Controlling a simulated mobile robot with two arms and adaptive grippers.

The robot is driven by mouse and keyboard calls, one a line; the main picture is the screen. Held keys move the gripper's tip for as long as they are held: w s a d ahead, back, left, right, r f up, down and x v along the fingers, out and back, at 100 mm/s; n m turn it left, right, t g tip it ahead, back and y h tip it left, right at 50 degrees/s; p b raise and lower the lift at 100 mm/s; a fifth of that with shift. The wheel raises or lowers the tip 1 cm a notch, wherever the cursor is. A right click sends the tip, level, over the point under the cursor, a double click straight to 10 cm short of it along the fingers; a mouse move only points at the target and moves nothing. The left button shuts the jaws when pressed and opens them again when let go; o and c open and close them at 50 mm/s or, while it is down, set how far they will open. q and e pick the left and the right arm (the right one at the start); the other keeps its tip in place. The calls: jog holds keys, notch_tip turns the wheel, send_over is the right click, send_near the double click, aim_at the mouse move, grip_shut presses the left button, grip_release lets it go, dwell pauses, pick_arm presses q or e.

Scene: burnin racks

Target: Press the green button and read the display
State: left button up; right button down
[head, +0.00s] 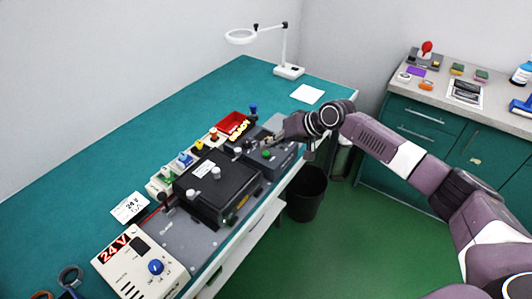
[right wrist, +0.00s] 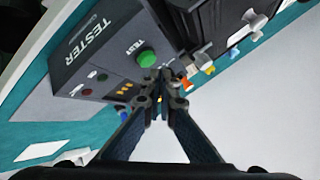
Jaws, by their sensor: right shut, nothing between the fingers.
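The green button (right wrist: 146,58) stands out on the sloped face of a dark grey box marked TESTER (right wrist: 93,38), under the word TEST. In the head view the button (head: 266,154) is a small green dot on the box (head: 284,158) near the bench's right edge. My right gripper (right wrist: 158,78) is shut and empty. Its fingertips are at the button's lower edge in the right wrist view; I cannot tell whether they touch it. In the head view the gripper (head: 277,141) is over the tester. No readable tester display shows. My left gripper is out of view.
A black lidded fixture (head: 218,186) stands left of the tester on the teal bench (head: 70,187). A power supply (head: 135,265) has a red 24 V display (head: 114,247). A red bin (head: 233,123) and a magnifier lamp (head: 289,71) stand behind. A black waste bin (head: 307,195) is on the floor.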

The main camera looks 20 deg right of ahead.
aim_at(268, 154)
jog(key=shift+f, duration=0.2)
dwell(0.4)
jog(key=shift+f, duration=0.2)
jog(key=shift+f, duration=0.55)
dwell(0.6)
jog(key=shift+r, duration=0.1)
jog(key=shift+r+p, duration=0.7)
jog(key=shift+r, duration=0.1)
notch_tip(268, 154, up, 5)
jog(key=p, duration=0.4)
jog(key=shift+r+p, duration=0.1)
jog(key=shift+p, duration=0.3)
